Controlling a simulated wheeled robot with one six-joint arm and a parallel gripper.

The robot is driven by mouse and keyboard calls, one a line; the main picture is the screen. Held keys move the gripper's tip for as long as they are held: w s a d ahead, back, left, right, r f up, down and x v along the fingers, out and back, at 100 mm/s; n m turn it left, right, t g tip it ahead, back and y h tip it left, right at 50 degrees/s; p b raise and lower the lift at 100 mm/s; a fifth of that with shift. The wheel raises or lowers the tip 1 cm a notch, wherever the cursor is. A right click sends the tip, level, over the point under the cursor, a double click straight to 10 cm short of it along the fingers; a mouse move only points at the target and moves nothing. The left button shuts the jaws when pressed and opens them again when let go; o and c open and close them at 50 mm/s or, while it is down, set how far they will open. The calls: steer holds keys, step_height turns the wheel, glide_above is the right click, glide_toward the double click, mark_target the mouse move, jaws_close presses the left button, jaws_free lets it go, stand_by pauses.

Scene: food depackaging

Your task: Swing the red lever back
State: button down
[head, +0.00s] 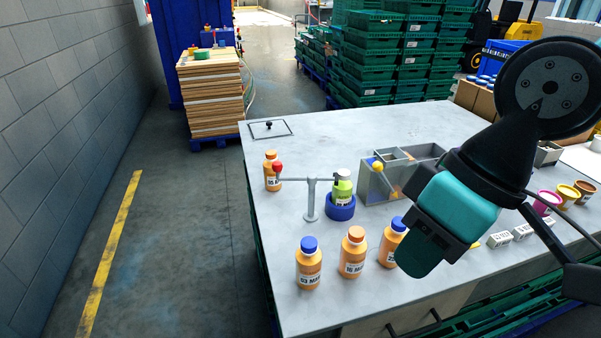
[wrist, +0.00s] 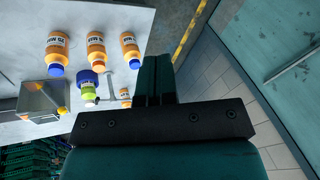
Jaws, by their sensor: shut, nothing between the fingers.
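The lever is a thin grey bar on a grey post (head: 311,200), with a red knob (head: 277,167) at its left end. The knob shows in front of an orange bottle (head: 271,184) standing behind. In the wrist view the post (wrist: 111,88) is small, left of my fingers. My gripper (head: 416,262) is shut and empty, above the table, right of and apart from the lever. Its closed teal fingers fill the wrist view's middle (wrist: 155,62).
Several orange bottles (head: 309,265) stand at the table's front. A grey divided bin (head: 377,188) with a yellow ball (head: 377,166) stands right of the holder. A framed plate with a black knob (head: 269,126) lies at the back left.

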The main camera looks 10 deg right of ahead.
steer(key=c, duration=1.7)
jaws_free()
steer(key=o, duration=0.8)
steer(key=w+a+f+t+b, duration=0.1)
steer(key=w, duration=0.1)
steer(key=w+f+t+b, duration=0.1)
steer(key=w+f+b, duration=0.1)
steer(key=w, duration=0.1)
steer(key=w+a+f+t+b, duration=0.1)
steer(key=w, duration=0.2)
steer(key=shift+w+a+f+m+y, duration=0.2)
steer(key=shift+a+m+y, duration=0.1)
steer(key=shift+y, duration=0.1)
steer(key=shift+o, duration=0.2)
steer(key=t+y+b, duration=0.2)
steer(key=t+b, duration=1.1)
steer(key=b, duration=0.3)
glide_toward(280, 169)
steer(key=x, duration=0.5)
steer(key=shift+d+f, duration=0.1)
steer(key=shift+w+f, duration=0.15)
steer(key=shift+w, duration=0.05)
steer(key=shift+w+a, duration=0.4)
steer(key=shift+w, duration=0.05)
steer(key=p+x, duration=0.1)
steer(key=x, duration=0.5)
steer(key=shift+w+r+p, duration=0.25)
steer(key=shift+w+p, duration=0.05)
steer(key=shift+p, duration=0.1)
steer(key=shift+a, duration=0.1)
